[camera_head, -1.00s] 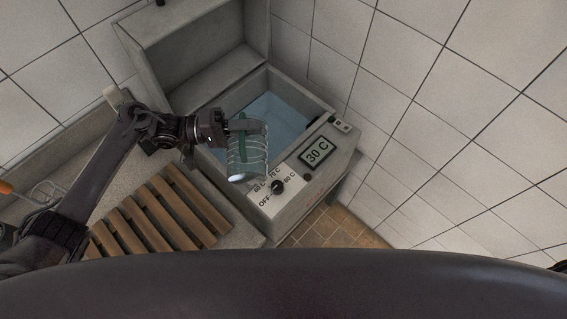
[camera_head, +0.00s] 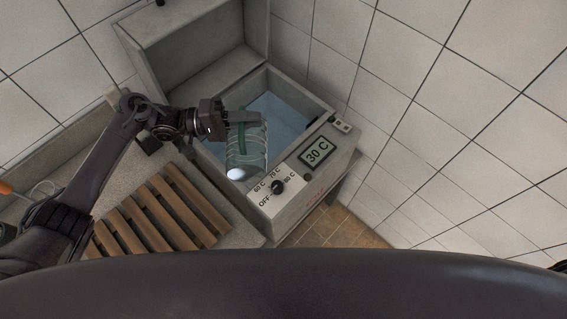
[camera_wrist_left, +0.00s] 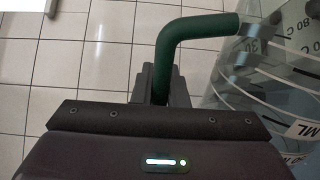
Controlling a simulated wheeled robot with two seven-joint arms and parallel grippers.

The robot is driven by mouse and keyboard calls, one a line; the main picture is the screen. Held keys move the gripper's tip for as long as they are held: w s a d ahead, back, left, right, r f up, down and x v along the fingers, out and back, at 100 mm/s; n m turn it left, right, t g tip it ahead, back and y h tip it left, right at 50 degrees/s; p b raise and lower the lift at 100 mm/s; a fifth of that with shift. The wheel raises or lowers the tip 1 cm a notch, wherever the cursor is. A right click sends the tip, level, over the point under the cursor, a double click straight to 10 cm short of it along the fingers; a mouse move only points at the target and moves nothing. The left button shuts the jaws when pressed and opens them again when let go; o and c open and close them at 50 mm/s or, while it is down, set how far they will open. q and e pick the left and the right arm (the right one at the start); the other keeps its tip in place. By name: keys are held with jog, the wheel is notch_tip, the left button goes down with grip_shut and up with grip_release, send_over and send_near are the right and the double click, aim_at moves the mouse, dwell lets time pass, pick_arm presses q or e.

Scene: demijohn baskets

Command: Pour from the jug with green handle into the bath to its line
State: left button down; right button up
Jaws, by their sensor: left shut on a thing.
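The clear jug (camera_head: 246,163) with pale graduation lines is over the near left part of the bath. It is tilted on its side. My left gripper (camera_head: 236,118) is shut on its green handle (camera_head: 243,138). The handle also shows in the left wrist view (camera_wrist_left: 190,32), with part of the jug wall (camera_wrist_left: 262,85) at the right. The bath (camera_head: 205,148) is a grey box holding bluish water (camera_head: 285,118), with its lid raised. Its line cannot be made out, and the jug hides part of the water. My right gripper does not show.
The bath's front panel has a dial (camera_head: 277,187) and a display (camera_head: 317,152) reading 30 C. A wooden slatted rack (camera_head: 160,215) lies on the counter to the left. Tiled walls stand behind and to the right.

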pick_arm(q)
jog(key=shift+r, duration=0.1)
dwell(0.3)
jog(key=shift+w+r+n, duration=0.1)
jog(key=shift+w+n, duration=0.2)
jog(key=shift+w, duration=0.2)
jog(key=shift+w+r+n, duration=0.15)
jog(key=shift+w+n, duration=0.15)
jog(key=shift+w, duration=0.15)
jog(key=shift+w+b, duration=0.1)
jog(key=shift+b, duration=0.2)
jog(key=shift+w+r+n, duration=0.1)
jog(key=shift+w+n, duration=0.2)
jog(key=shift+w, duration=0.05)
dwell(0.4)
jog(key=shift+w, duration=0.1)
